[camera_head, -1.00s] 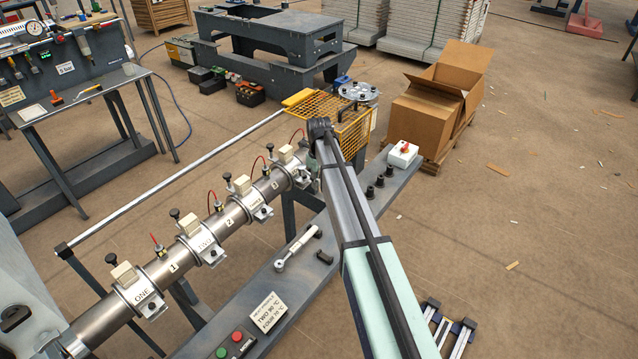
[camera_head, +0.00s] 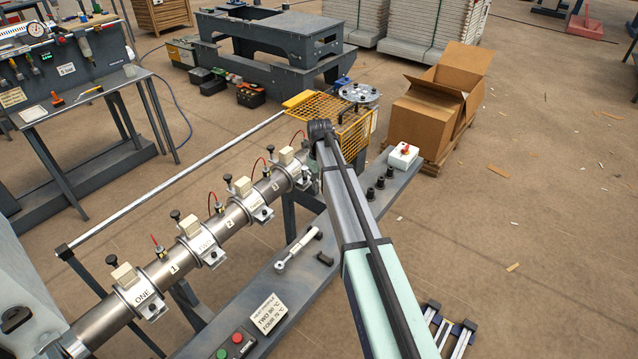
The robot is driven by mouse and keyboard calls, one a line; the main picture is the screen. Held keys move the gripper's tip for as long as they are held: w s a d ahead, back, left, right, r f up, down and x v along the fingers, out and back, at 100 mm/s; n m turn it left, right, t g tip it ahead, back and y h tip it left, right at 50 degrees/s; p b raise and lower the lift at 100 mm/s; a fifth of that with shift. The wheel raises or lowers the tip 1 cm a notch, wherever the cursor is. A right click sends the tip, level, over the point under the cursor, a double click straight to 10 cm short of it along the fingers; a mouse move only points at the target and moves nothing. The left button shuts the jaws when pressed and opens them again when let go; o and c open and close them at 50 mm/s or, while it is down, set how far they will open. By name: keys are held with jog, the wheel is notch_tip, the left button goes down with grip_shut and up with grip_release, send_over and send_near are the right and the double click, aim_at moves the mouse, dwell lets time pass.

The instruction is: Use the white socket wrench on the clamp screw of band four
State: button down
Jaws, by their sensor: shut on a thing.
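A metal barrel runs from lower left to the middle, with clamp bands marked ONE (camera_head: 140,292), TWO (camera_head: 205,246) and another farther along (camera_head: 257,207). The farthest band (camera_head: 301,176), at the position of band four, is partly covered by my arm; its label is not readable and its clamp screw is not clear. A wrench-like tool with a pale handle (camera_head: 299,247) and grey head lies on the grey bench beam; I cannot tell whether it is the white socket wrench. My arm reaches up to the barrel's far end. My gripper is hidden behind it, with anything it holds.
A yellow mesh guard (camera_head: 322,110) stands at the barrel's far end. Black pegs (camera_head: 380,182) and a white box with a red knob (camera_head: 403,155) are on the beam right of my arm. A button box (camera_head: 237,343) and sign (camera_head: 267,313) are nearer. A black holder (camera_head: 325,259) lies beside the tool.

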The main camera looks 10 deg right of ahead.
jog(key=shift+f+b, duration=0.4)
jog(key=shift+f, duration=0.65)
dwell(0.4)
jog(key=shift+s+a+m, duration=0.25)
jog(key=shift+a+m, duration=0.5)
jog(key=shift+m, duration=0.25)
jog(key=shift+d+n, duration=0.2)
jog(key=shift+n, duration=0.1)
jog(key=shift+r+p, duration=0.9)
jog(key=shift+r, duration=0.25)
dwell(1.0)
dwell(0.5)
